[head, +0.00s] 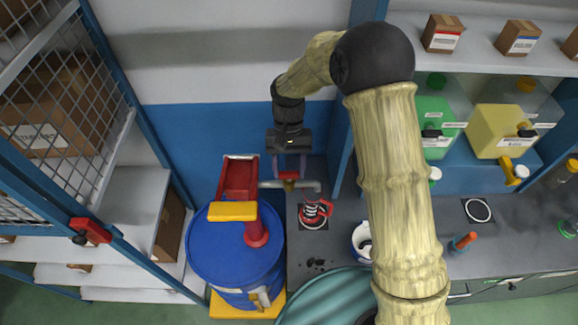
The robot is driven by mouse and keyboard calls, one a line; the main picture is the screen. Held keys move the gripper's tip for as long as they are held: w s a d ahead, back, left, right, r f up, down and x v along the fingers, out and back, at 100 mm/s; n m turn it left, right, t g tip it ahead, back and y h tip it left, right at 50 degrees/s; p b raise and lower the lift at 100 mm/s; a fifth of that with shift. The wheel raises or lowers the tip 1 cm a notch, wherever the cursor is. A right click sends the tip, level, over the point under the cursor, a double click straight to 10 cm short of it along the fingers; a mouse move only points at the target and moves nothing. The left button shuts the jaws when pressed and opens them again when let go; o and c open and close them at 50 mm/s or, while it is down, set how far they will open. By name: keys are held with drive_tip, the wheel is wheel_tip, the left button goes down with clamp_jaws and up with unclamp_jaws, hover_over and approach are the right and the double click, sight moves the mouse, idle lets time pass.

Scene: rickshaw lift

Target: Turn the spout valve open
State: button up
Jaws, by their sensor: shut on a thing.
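The grey spout pipe (306,185) runs right from behind the red parts on the blue drum, above the grey counter. The small red spout valve (289,176) sits on it, with a brass-coloured part below. My gripper (290,170) comes down from above with one finger on each side of the valve's red handle and is shut on it. The fingers partly cover the handle, so its exact angle is hard to tell. Below the pipe's right end, a container with red coils (314,212) stands on a marked square on the counter.
The blue drum (232,262) stands at left with a red pump column (256,234) and yellow bar (232,211) on top. A white bucket (361,241) is right of the coiled container. A caged shelf (65,120) stands left. Yellow and green canisters (500,128) sit right.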

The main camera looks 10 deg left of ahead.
drive_tip(key=shift+r, duration=0.1)
idle(0.3)
drive_tip(key=o, duration=1)
drive_tip(key=b+v, duration=0.4)
drive_tip(key=v, duration=1.3)
drive_tip(key=shift+a+r, duration=0.15)
